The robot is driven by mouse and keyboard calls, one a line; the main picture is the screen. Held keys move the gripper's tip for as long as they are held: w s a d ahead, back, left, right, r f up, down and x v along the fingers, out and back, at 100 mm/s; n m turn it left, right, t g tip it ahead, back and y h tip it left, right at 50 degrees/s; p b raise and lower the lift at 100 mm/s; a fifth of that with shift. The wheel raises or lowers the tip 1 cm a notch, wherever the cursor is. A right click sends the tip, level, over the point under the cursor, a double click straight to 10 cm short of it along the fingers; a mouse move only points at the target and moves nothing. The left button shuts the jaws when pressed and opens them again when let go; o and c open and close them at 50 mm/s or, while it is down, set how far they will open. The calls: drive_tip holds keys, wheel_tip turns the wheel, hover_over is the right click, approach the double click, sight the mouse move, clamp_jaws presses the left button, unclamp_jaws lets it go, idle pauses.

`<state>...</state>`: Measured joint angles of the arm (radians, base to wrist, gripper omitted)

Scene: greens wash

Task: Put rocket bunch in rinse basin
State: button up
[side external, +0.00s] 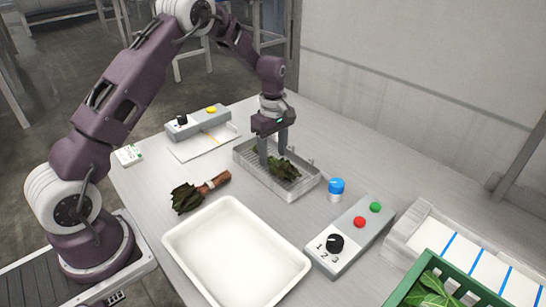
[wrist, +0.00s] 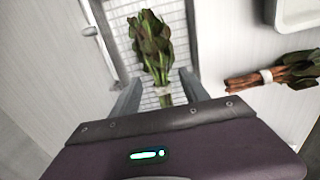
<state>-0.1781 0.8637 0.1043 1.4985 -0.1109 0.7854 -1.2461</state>
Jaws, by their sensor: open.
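A green leafy bunch (side external: 285,169) with a pale band and green stems lies in a grey tray with a slatted bottom (side external: 248,154); the wrist view shows this bunch (wrist: 152,45) too. A second bunch (side external: 200,191), dark green leaves on brown stems, lies on the table left of the tray; it also shows in the wrist view (wrist: 275,77). I cannot tell for certain which is rocket. My gripper (side external: 273,153) is open over the slatted tray, fingers pointing down on either side of the first bunch's stem end. An empty white basin (side external: 235,252) stands in front.
A control box (side external: 350,236) with a dial and red and green buttons stands at the right, beside a blue-capped jar (side external: 336,189). A scale-like device (side external: 197,122) stands behind. A green crate (side external: 440,264) of leaves and a white striped rack (side external: 470,258) fill the right corner.

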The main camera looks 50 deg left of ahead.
sight(273, 158)
drive_tip(key=s+d+r+m+t, duration=0.1)
drive_tip(key=s+d+r+m, duration=0.15)
drive_tip(key=r, duration=0.75)
drive_tip(key=s+d+r+m, duration=0.1)
drive_tip(key=s+r, duration=0.2)
drive_tip(key=r, duration=0.6)
drive_tip(key=s+d+r+m+t, duration=0.1)
drive_tip(key=s+d+r+m, duration=0.15)
drive_tip(key=s, duration=0.35)
drive_tip(key=s+d+r+m+t, duration=0.1)
drive_tip(key=s+d+r+m, duration=0.1)
drive_tip(key=s+r+m, duration=0.25)
drive_tip(key=s+d+f+m+t, duration=0.1)
drive_tip(key=s+m, duration=0.2)
drive_tip(key=s, duration=0.5)
drive_tip(key=s+d+f+m+t, duration=0.1)
drive_tip(key=s+m, duration=0.3)
drive_tip(key=s, duration=0.4)
drive_tip(key=shift+d+f+t, duration=0.3)
drive_tip(key=shift+d+f, duration=0.2)
drive_tip(key=shift+d, duration=0.1)
drive_tip(key=shift+w+m, duration=0.1)
drive_tip(key=shift+m, duration=0.15)
